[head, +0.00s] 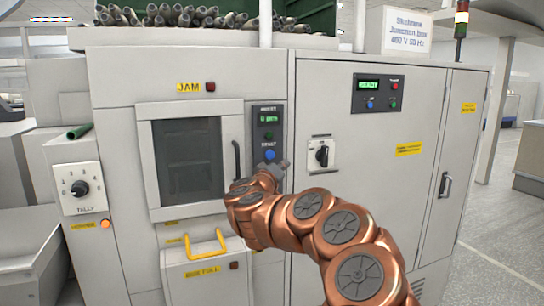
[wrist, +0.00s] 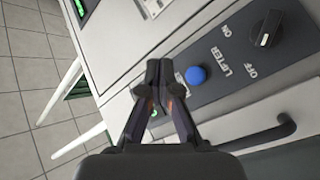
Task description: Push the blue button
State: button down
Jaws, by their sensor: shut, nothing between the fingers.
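In the wrist view a round blue button (wrist: 196,75) shows on a dark strip by the word LIFTER. My gripper (head: 282,165) is in front of the panel, just below and right of the blue button in the head view. In the wrist view its closed fingertips (wrist: 160,66) are left of the button with a visible gap, and nothing is between them. Another, smaller blue button (head: 370,104) is on the right cabinet's panel.
An ON/OFF knob (wrist: 265,40) and a black handle (wrist: 258,134) are close to the button in the wrist view. In the head view, a rotary switch (head: 321,154) is to the right and a yellow handle (head: 205,244) lower left.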

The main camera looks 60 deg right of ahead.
aim_at(272, 158)
jog(key=shift+w+d+p, duration=0.4)
jog(key=shift+w+d, duration=0.3)
jog(key=shift+w, duration=0.35)
jog(key=shift+w+d+p, duration=0.4)
jog(key=shift+w+d, duration=0.3)
jog(key=shift+w, duration=0.3)
jog(key=shift+w+d+p, duration=0.4)
jog(key=shift+w+d, duration=0.3)
jog(key=shift+w, duration=0.35)
jog(key=shift+w+d+r+p, duration=0.1)
jog(key=shift+w+d+p, duration=0.15)
jog(key=shift+p, duration=0.4)
jog(key=shift+w+d+p, duration=0.25)
jog(key=shift+w+p, duration=0.35)
jog(key=shift+s, duration=0.1)
dwell(0.3)
jog(key=shift+s+a, duration=0.5)
jog(key=shift+s, duration=0.2)
